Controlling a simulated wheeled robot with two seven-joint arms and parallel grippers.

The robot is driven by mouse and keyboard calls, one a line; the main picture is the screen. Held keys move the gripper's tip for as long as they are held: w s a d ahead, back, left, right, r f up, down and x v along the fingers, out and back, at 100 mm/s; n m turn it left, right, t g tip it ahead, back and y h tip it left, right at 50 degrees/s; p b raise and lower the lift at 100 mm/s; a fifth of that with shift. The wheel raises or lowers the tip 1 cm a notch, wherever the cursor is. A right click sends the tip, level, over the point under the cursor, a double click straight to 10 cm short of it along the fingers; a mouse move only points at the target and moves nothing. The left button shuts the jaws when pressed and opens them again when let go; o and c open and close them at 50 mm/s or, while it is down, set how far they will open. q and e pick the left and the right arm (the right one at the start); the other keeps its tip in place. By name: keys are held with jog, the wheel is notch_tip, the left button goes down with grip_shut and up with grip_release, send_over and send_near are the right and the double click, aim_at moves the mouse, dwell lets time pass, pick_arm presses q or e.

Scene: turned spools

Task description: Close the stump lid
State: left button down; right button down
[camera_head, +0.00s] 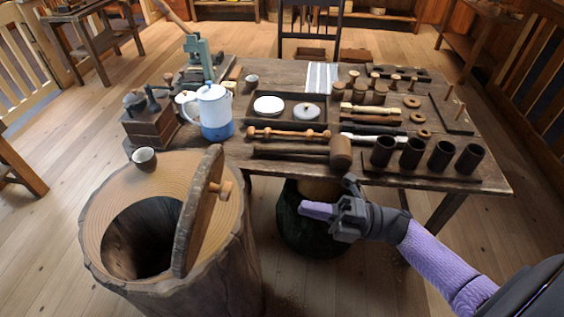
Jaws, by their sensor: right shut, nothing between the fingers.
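The hollow stump (235,272) stands at the lower left, with rough bark and a ringed top around a dark round opening. Its lid (203,210) stands open, raised on edge at the right of the opening and seen nearly edge-on. A pale wooden knob (223,189) sticks out from the lid's right face. My right gripper (309,211) is shut and empty, to the right of the lid and knob and apart from them. Its fingers point left. My left gripper is not in view.
The wooden table (485,186) behind holds a blue-and-white pot (212,112), a grinder (148,122), a mallet (340,153) and dark cups (412,152). A dark green container (305,232) stands under its front edge.

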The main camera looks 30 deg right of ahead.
jog(key=p+x, duration=0.1)
jog(key=x, duration=1)
jog(key=shift+w+a+p, duration=0.15)
jog(key=shift+a+p, duration=0.05)
jog(key=shift+p, duration=0.1)
